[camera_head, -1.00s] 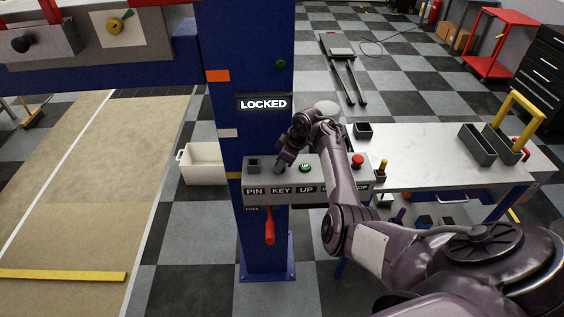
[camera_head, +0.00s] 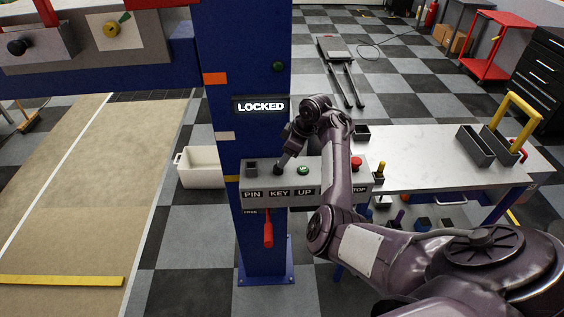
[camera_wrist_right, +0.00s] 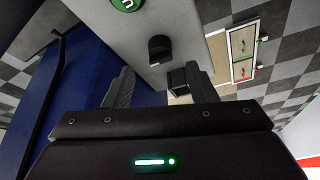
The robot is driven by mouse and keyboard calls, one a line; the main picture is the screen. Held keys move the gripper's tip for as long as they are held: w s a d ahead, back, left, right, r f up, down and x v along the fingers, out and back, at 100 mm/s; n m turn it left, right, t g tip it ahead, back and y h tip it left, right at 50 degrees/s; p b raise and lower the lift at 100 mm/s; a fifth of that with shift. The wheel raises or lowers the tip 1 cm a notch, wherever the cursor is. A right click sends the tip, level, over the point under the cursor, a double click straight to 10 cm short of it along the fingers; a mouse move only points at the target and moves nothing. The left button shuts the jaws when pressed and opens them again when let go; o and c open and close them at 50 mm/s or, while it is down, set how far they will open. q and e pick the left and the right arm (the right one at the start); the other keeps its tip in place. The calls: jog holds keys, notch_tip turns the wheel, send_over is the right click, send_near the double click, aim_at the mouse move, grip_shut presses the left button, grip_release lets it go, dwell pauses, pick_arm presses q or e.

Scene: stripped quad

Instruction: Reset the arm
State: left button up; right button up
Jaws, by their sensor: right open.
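My right arm reaches over the grey control box on the blue post. My right gripper (camera_head: 281,166) points down at the KEY position, and the arm partly hides the box's right side. In the right wrist view the gripper (camera_wrist_right: 158,74) is open, with nothing between its two fingers. A black key knob (camera_wrist_right: 160,48) stands on the box just beyond the fingertips, apart from them. The PIN socket (camera_wrist_right: 178,80) is near the right finger; it also shows in the head view (camera_head: 252,168). My left gripper is out of view.
The post's sign (camera_head: 261,106) reads LOCKED. A green UP button (camera_head: 303,170) and red stop button (camera_head: 357,163) are on the box. A red handle (camera_head: 268,232) hangs below. A white-topped bench (camera_head: 430,155) stands right; a white bin (camera_head: 200,167) is left.

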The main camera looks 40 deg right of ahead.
jog(key=shift+v, duration=1)
